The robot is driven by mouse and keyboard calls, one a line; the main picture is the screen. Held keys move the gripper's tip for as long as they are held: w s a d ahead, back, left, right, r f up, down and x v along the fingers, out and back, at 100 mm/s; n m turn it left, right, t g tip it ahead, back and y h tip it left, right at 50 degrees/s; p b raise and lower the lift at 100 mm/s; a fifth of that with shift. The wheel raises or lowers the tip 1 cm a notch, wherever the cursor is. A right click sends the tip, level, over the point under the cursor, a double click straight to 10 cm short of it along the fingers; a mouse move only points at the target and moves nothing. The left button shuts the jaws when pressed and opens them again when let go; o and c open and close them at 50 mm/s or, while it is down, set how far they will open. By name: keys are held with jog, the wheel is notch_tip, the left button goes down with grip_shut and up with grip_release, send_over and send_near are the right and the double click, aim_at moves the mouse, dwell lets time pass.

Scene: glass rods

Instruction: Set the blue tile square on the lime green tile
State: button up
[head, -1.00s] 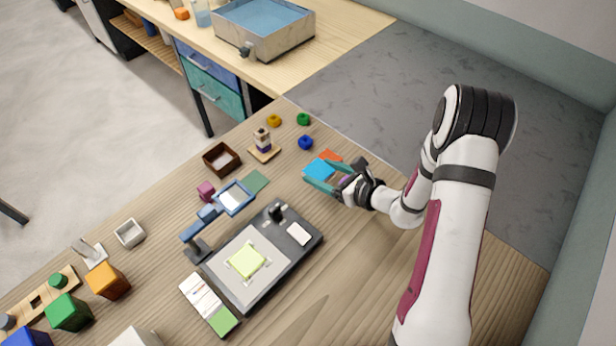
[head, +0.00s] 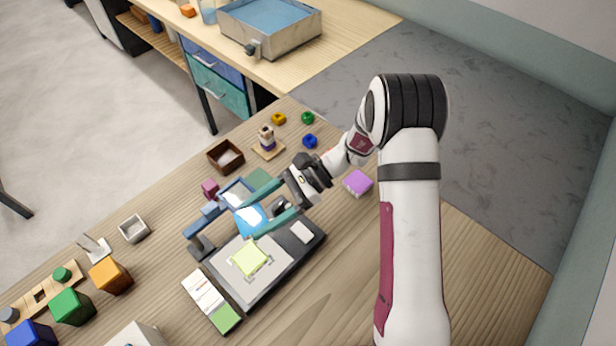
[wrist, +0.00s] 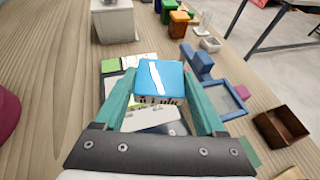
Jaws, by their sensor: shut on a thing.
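My gripper (head: 246,213) is shut on the blue tile (head: 250,222), with a teal finger on either side of it. In the wrist view the blue tile (wrist: 160,77) sits between the fingertips, with a white glare streak across its top. The lime green tile (head: 249,258) lies on a light grey plate (head: 222,265) on a dark base, among small corner marks. The blue tile is held above the far side of this base, apart from the lime tile in the head view. In the wrist view the blue tile hides most of the lime tile.
A purple tile (head: 358,183) lies to the right. A white-and-green card (head: 212,302) lies before the base. A brown box (head: 226,156) and coloured rings (head: 309,141) are farther back. The front right table is clear.

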aim_at(252, 230)
jog(key=s+n+g, duration=0.1)
jog(key=s+a+n+g+h, duration=0.1)
jog(key=s+n+g+h, duration=0.1)
jog(key=shift+s+a+f, duration=0.3)
jog(key=shift+a, duration=0.05)
jog(key=shift+s+f+n+g+h, duration=0.15)
jog(key=shift+s+n+g+h, duration=0.15)
jog(key=shift+n, duration=0.1)
jog(key=shift+f, duration=2.65)
jog(key=o, duration=1.5)
jog(key=shift+w, duration=0.1)
